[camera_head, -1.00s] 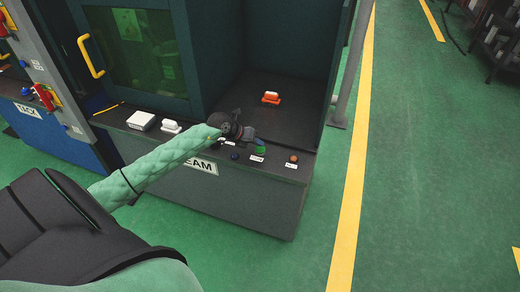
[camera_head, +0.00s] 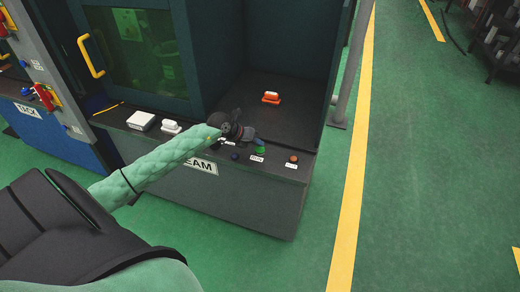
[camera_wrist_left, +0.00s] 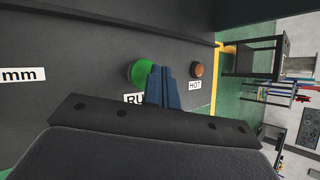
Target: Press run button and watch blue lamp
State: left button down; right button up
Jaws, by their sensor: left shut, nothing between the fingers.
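The green run button (camera_head: 260,149) is on the front ledge of the machine marked "EAM". It also shows in the left wrist view (camera_wrist_left: 140,72), above a partly covered label starting "RU". My left gripper (camera_head: 252,139) is shut and empty, just behind and left of the button in the head view. In the left wrist view its fingertips (camera_wrist_left: 160,72) overlap the button's right edge; I cannot tell whether they touch it. The blue lamp (camera_head: 235,156), left of the button, looks dark blue with no clear glow. My right gripper is not in view.
An orange-brown round piece (camera_head: 293,159) labelled "HOT" sits right of the button. An orange and white part (camera_head: 271,97) stands in the open bay. A white box (camera_head: 141,120) and a smaller white part (camera_head: 171,127) lie left on the ledge. Green floor at right is clear.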

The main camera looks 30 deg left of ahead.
aim_at(257, 150)
pick_arm(q)
jog(key=shift+f, duration=0.15)
dwell(0.3)
jog(key=shift+f, duration=0.25)
jog(key=shift+f+b, duration=0.4)
jog(key=shift+f, duration=0.1)
dwell(0.9)
jog(key=shift+r, duration=0.1)
jog(key=shift+r+p, duration=0.6)
jog(key=shift+r, duration=0.25)
jog(key=shift+r+p, duration=1.5)
jog(key=shift+r, duration=1)
dwell(2.3)
